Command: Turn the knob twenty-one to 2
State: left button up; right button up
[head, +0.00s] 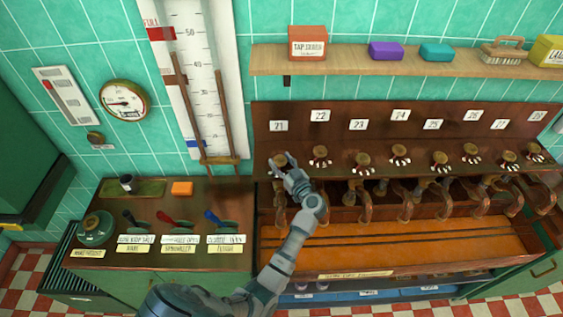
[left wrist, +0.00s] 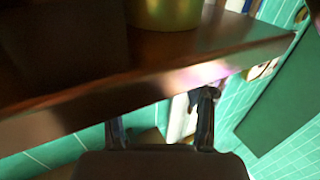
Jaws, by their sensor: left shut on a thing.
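The knob twenty-one (head: 281,158) is a round brass-brown knob on the dark wooden board, under the white tag 21 (head: 278,126). My left gripper (head: 286,163) is at this knob and shut on it, partly covering it. The number the knob points to cannot be read. In the left wrist view the two dark fingers of my left gripper (left wrist: 160,118) stand apart, with a blurred tan shape low between them; the grip itself is not clear there. My right gripper is not in view.
Similar knobs, such as the one under tag 22 (head: 320,153), run rightward along the board. Curved copper spouts (head: 361,200) hang below, over an orange-brown trough (head: 420,240). A shelf (head: 380,61) with boxes is above. A counter (head: 120,250) with coloured-handled levers stands left.

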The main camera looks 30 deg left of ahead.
pick_arm(q)
jog(key=shift+w+d+n+g+y, duration=0.15)
jog(key=shift+n+g+y, duration=0.25)
jog(key=shift+n+g, duration=0.45)
jog(key=g, duration=0.1)
jog(key=n+g+y, duration=0.1)
jog(key=g, duration=0.1)
jog(key=shift+w+f+n, duration=0.15)
jog(key=shift+n, duration=0.1)
jog(key=shift+n+g+b, duration=0.4)
jog(key=shift+g+b, duration=0.1)
jog(key=shift+g, duration=0.05)
jog(key=o, duration=1.2)
jog(key=shift+c, duration=0.2)
